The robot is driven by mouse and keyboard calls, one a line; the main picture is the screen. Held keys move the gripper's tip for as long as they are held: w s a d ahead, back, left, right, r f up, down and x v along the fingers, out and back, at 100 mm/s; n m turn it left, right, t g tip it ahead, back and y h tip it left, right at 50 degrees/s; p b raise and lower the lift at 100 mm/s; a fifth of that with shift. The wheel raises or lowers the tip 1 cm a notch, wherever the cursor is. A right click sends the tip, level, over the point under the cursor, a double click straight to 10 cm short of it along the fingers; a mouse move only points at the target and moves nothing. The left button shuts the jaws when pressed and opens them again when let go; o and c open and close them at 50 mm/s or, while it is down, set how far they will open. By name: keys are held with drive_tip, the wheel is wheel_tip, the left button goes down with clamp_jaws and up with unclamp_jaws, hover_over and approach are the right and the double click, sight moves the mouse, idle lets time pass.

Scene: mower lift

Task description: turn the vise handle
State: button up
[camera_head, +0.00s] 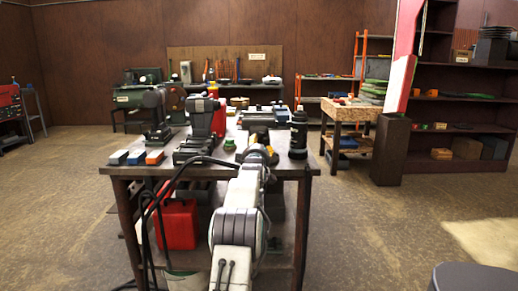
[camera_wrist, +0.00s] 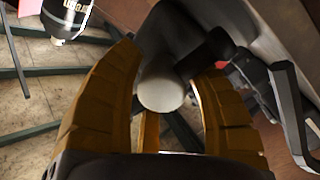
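My gripper (camera_head: 258,152) is over the front part of the workbench in the head view, and its yellow fingers partly hide what is there. In the wrist view my gripper (camera_wrist: 168,66) has its two fingers spread wide apart. A dark part with a pale round end (camera_wrist: 160,90) lies between them, with a gap on the right side. A dark bar with a rounded end (camera_wrist: 214,46) sticks out beside it; it looks like the vise handle, but I cannot be sure. The fingers are not shut on it.
A wooden stand (camera_head: 348,112) is at the right.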

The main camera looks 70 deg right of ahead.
drive_tip(key=c, duration=0.8)
drive_tip(key=shift+s+r+m, duration=0.1)
drive_tip(key=shift+r+m, duration=0.05)
drive_tip(key=shift+m, duration=1.45)
drive_tip(key=o, duration=1.4)
drive_tip(key=shift+c, duration=0.2)
drive_tip(key=shift+a, duration=0.15)
drive_tip(key=v, duration=1.1)
drive_tip(key=shift+a, duration=0.3)
drive_tip(key=shift+s, duration=0.1)
